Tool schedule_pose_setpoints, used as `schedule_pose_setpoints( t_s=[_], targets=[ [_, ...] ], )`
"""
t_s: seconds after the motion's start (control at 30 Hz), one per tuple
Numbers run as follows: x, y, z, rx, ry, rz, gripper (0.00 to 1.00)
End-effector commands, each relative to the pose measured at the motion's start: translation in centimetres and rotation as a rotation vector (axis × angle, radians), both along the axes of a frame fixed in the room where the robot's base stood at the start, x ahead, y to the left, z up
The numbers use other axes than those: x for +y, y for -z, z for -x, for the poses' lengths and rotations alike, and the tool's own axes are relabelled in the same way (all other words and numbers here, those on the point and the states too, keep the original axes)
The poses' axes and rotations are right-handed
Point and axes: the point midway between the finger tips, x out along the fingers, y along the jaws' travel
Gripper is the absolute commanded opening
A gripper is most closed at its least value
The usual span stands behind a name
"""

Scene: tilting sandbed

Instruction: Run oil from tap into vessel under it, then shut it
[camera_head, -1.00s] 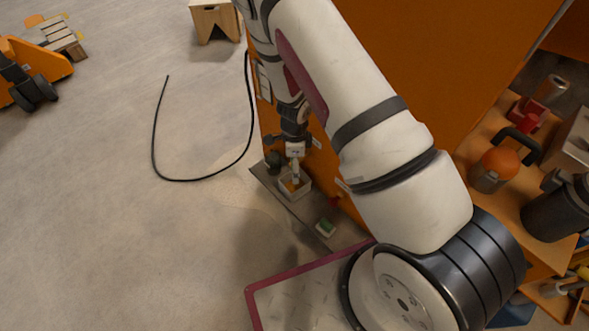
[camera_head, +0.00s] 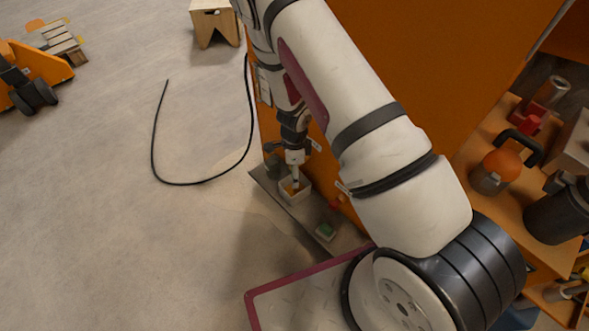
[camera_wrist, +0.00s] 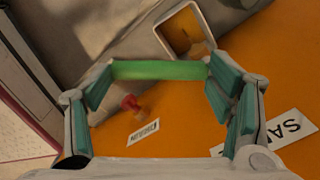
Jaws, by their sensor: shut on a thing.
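My gripper (camera_head: 296,158) is low against the orange cabinet, above the small pale square vessel (camera_head: 295,191). In the wrist view my gripper (camera_wrist: 158,72) has its teal pads at both ends of a green bar (camera_wrist: 158,71), which looks like the tap's handle, and is shut on it. The vessel (camera_wrist: 186,30) also shows at the top of the wrist view, with amber colour inside. I cannot tell the oil level or whether oil is running. The tap's body and spout are mostly hidden by my gripper.
The vessel stands on a narrow grey ledge (camera_head: 267,183). A black cable (camera_head: 153,140) lies on the open floor. A shelf with an orange-topped canister (camera_head: 502,164) stands at right.

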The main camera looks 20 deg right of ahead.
Motion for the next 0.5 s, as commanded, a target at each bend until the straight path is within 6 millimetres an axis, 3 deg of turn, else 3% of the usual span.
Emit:
schedule_pose_setpoints(
  t_s=[0.27,0.5],
  targets=[
    [-0.18,0.38,0.14,0.003,-0.027,0.001,0.25],
    [-0.80,0.49,0.28,0.004,-0.149,0.001,0.25]
  ],
)
